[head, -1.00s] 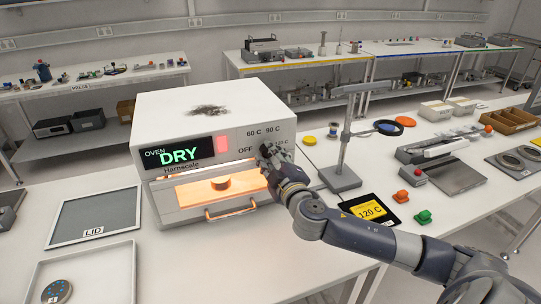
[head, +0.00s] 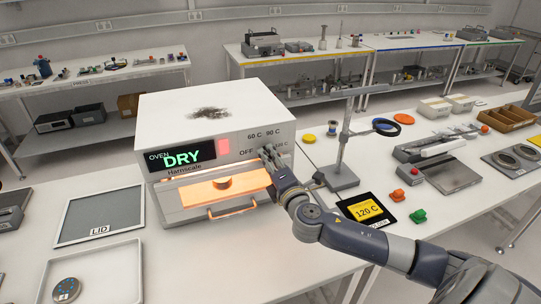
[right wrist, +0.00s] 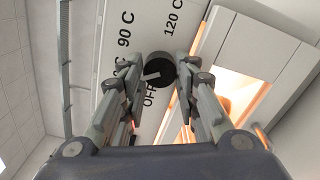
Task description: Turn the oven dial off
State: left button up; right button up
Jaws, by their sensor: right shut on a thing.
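The white oven (head: 215,112) stands on the near bench. Its screen (head: 181,157) reads DRY, a red light is lit, and the chamber glows orange. The black dial (right wrist: 160,70) shows in the right wrist view, with OFF, 90 C and 120 C printed around it and 60 C partly hidden. Its pale pointer slants down-left, between the 60 C and OFF labels. My right gripper (right wrist: 159,68) is shut on the dial, one finger on each side. In the head view the right gripper (head: 268,157) hides the dial. My left gripper is in no view.
A black 120 C sign (head: 367,209), the LID panel (head: 100,215) and a pale tray (head: 92,262) lie on the bench.

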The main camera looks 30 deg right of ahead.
jog(key=n+p, duration=0.1)
jog(key=n, duration=0.2)
jog(key=n+p, duration=0.2)
jog(key=n, duration=0.1)
jog(key=shift+d+r, duration=0.1)
jog(key=shift+r, duration=0.1)
jog(key=n+p, duration=0.3)
jog(key=n, duration=0.2)
jog(key=shift+f, duration=0.1)
jog(key=shift+n, duration=0.3)
jog(key=o, duration=1.1)
jog(key=shift+f, duration=0.1)
jog(key=shift+c, duration=0.2)
jog(key=v, duration=1.2)
jog(key=shift+f, duration=0.1)
